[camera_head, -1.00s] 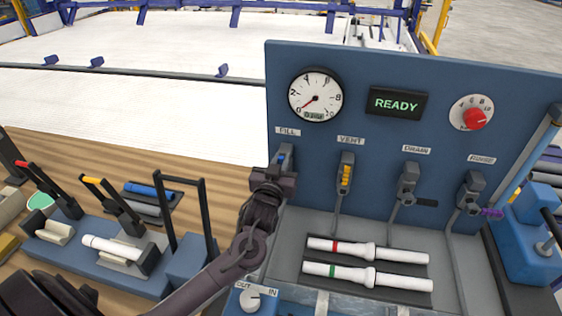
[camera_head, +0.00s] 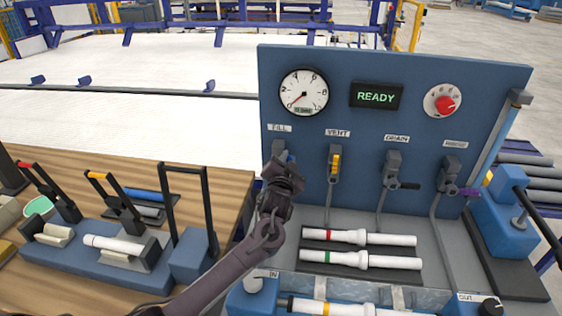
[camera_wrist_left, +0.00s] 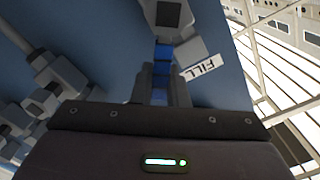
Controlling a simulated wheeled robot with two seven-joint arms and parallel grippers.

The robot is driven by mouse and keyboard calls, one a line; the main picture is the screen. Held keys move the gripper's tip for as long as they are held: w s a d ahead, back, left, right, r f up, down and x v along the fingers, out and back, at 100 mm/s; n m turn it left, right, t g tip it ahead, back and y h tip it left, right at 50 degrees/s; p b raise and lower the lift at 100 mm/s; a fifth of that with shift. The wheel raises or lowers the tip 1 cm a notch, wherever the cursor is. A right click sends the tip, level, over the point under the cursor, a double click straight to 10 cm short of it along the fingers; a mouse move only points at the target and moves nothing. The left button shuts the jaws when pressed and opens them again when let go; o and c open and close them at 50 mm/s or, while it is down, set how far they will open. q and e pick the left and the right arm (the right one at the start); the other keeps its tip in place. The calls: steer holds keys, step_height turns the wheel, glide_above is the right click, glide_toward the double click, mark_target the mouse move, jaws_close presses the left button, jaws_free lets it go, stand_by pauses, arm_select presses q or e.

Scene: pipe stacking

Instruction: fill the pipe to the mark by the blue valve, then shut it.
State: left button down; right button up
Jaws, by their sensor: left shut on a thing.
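The blue FILL valve (camera_head: 278,148) is at the left of the panel, mostly hidden by my gripper in the head view. My left gripper (camera_head: 281,170) is shut on its blue handle, which shows between the fingers in the left wrist view (camera_wrist_left: 161,76) beside the FILL label (camera_wrist_left: 204,69). A white pipe with a yellow band (camera_head: 345,308) lies between the IN and OUT blocks, cut by the lower picture edge. The gauge (camera_head: 304,92) needle points low left. The display (camera_head: 376,96) reads READY. My right gripper is not in view.
VENT (camera_head: 335,163) with a yellow handle, DRAIN (camera_head: 392,170) with a black one and a purple-handled valve (camera_head: 452,178) stand to the right. Red-banded (camera_head: 370,238) and green-banded (camera_head: 375,261) pipes lie below. A lever-clamp fixture (camera_head: 105,245) is left.

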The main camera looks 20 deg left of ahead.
arm_select(q)
steer(key=shift+w+d+f+m, duration=0.1)
steer(key=shift+d+f+m, duration=0.3)
steer(key=shift+m, duration=0.6)
steer(key=f+m, duration=0.1)
steer(key=m, duration=0.2)
steer(key=d+f+m, duration=0.1)
steer(key=m, duration=0.1)
steer(key=f+m+p, duration=0.1)
steer(key=f+m, duration=0.1)
steer(key=m, duration=0.1)
steer(key=shift+w+d+f+m, duration=0.1)
steer(key=shift+w+d+m, duration=0.1)
steer(key=shift+d+m, duration=0.1)
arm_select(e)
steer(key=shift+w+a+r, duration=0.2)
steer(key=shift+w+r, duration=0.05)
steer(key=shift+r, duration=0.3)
arm_select(q)
steer(key=shift+f, duration=0.1)
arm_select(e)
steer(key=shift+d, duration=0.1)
arm_select(q)
steer(key=c, duration=1.4)
jaws_free()
steer(key=shift+c, duration=0.2)
steer(key=shift+s, duration=0.1)
